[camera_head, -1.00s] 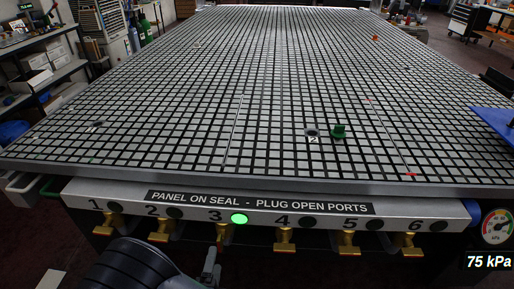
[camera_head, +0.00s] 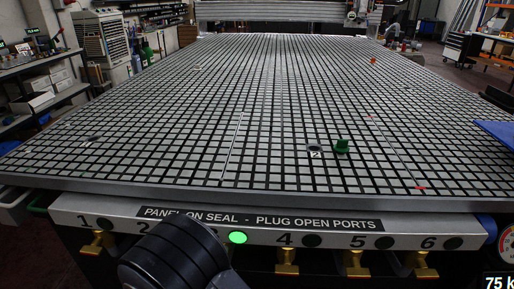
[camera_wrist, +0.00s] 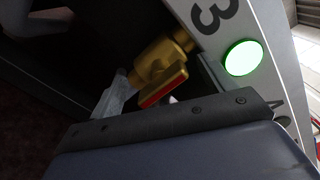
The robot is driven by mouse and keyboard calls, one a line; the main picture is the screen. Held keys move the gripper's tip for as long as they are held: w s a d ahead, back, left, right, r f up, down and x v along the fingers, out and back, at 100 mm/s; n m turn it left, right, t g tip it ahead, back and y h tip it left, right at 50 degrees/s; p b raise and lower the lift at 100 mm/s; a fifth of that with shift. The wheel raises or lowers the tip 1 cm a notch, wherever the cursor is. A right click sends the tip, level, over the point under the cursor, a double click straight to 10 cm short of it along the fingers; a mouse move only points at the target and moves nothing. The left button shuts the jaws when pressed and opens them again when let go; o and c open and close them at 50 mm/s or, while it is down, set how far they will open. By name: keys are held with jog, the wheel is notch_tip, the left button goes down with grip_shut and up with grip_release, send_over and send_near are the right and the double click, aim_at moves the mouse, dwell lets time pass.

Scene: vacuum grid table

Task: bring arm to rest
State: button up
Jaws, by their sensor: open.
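I cannot tell whether the fingers touch the handle; nothing seems held. The lamp of number 3 (camera_wrist: 242,57) is lit green, and it also shows in the head view (camera_head: 238,238).
The gridded table (camera_head: 130,150) spreads behind the panel (camera_head: 400,226). A green plug (camera_head: 342,146) stands beside a dark port marked 2 (camera_head: 315,148). More brass valves (camera_head: 287,262) hang under the panel. A blue piece (camera_head: 497,130) lies at the right edge. The gauge (camera_head: 507,246) is cut off.

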jog(key=m+b, duration=0.7)
jog(key=b, duration=0.1)
jog(key=shift+d+f+b, duration=0.1)
jog(key=shift+f+b, duration=0.05)
jog(key=shift+b, duration=0.15)
jog(key=m+b, duration=0.4)
jog(key=b, duration=0.1)
jog(key=shift+b, duration=0.4)
jog(key=shift+m+b, duration=0.6)
jog(key=shift+m, duration=0.1)
jog(key=shift+d+r, duration=0.1)
jog(key=shift+r, duration=0.15)
